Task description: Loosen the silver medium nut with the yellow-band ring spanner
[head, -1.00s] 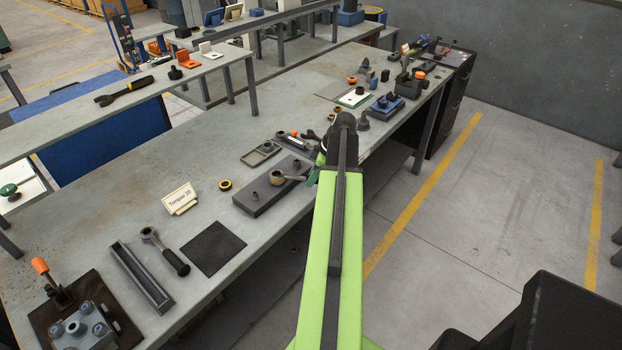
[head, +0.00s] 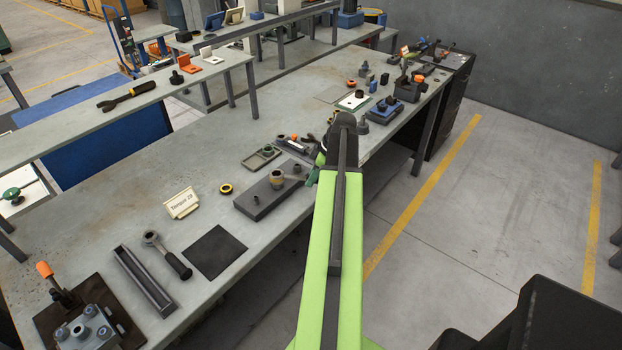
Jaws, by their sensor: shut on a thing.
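A dark block (head: 262,205) lies on the long bench, left of my arm, with a small nut (head: 256,198) at its near end and a larger one (head: 297,167) at its far end. A spanner's ring (head: 276,179) sits at the middle of the block, and its shank runs right to my gripper (head: 314,174). The ring appears to be around or over the middle nut, which I cannot make out. My gripper is shut on the spanner, mostly hidden behind my green arm. No yellow band can be made out on this spanner.
Another ring spanner (head: 167,256) lies near a black mat (head: 214,252) and a long channel tray (head: 143,281). A "Torque 20" sign (head: 182,203), a yellow-black ring (head: 226,188) and a shallow tray (head: 261,158) stand nearby.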

